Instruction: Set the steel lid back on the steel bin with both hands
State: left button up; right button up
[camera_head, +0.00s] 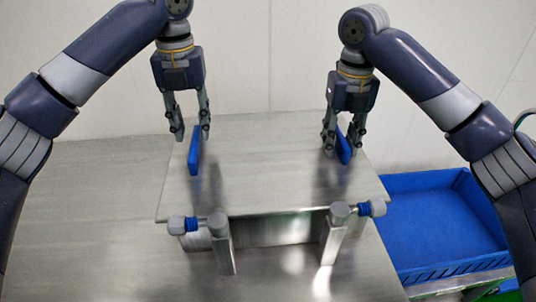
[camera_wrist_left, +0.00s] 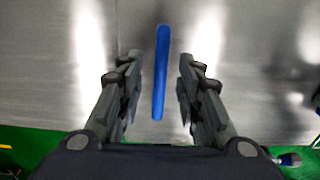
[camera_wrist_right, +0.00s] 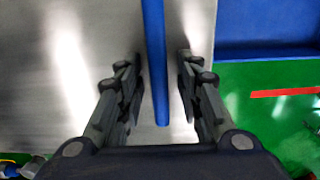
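The steel lid (camera_head: 265,165) is a flat metal plate lying over the steel bin (camera_head: 280,231), whose front wall shows beneath the lid's front edge. The lid has two blue handles: the left one (camera_head: 195,151) and the right one (camera_head: 343,148). My left gripper (camera_head: 191,134) is open, with the left handle (camera_wrist_left: 161,75) between its fingers and gaps on both sides in the left wrist view. My right gripper (camera_head: 341,150) is open around the right handle (camera_wrist_right: 155,60), also with gaps on both sides. Whether the lid is seated on the bin is hidden.
A blue crate (camera_head: 440,180) is at the right. The steel table (camera_head: 90,220) is clear at the left. A pale wall stands behind.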

jog(key=shift+r, duration=0.1)
pick_arm(q)
notch_tip(320, 180, up, 8)
jog(key=shift+r, duration=0.2)
pick_arm(e)
notch_tip(320, 180, up, 12)
dwell(0.6)
